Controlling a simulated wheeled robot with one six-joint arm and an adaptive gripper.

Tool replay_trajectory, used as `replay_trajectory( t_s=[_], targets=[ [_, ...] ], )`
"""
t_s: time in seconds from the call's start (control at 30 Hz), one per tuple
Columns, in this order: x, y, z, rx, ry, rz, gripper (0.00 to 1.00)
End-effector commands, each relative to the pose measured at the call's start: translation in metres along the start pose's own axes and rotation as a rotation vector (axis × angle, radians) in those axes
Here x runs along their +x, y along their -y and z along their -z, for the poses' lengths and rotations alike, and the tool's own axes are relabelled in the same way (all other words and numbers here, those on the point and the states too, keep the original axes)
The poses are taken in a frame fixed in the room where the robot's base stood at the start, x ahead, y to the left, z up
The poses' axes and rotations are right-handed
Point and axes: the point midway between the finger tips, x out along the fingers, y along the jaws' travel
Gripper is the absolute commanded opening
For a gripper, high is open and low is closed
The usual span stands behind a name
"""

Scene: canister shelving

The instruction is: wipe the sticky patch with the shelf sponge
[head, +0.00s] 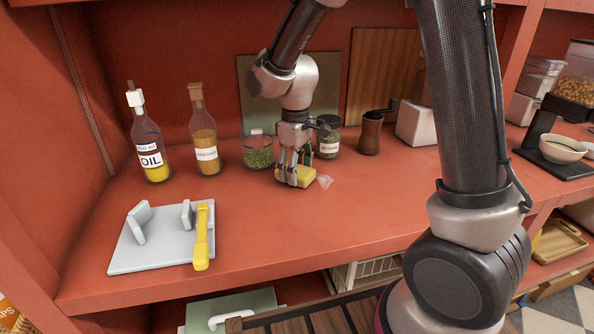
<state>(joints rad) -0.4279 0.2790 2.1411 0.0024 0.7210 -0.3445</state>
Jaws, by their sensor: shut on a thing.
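My gripper (296,175) points down over the red shelf (300,225), in the middle of the head view. It is shut on a yellow sponge (309,178), which sits at or very close to the shelf surface; I cannot tell whether it is pressed down. A small pale, glossy patch (325,182) shows on the shelf just right of the sponge. The sponge may cover part of it. The far side of the sponge is hidden by the fingers.
A green-filled jar (258,153) and a labelled jar (328,143) stand close behind the gripper. An oil bottle (151,150) and a second bottle (205,145) stand left. A grey board with a yellow handle (202,235) lies front left. The shelf's front middle is clear.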

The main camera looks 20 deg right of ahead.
Motion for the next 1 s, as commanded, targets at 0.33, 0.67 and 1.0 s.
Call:
replay_trajectory(
  t_s=[0.33,0.67,1.0],
  targets=[
    [-0.034,-0.003,0.001,0.004,-0.002,-0.001,0.35],
    [-0.064,-0.004,0.001,0.008,0.000,0.000,0.35],
    [-0.081,-0.005,0.000,0.011,0.001,0.000,0.35]
  ],
)
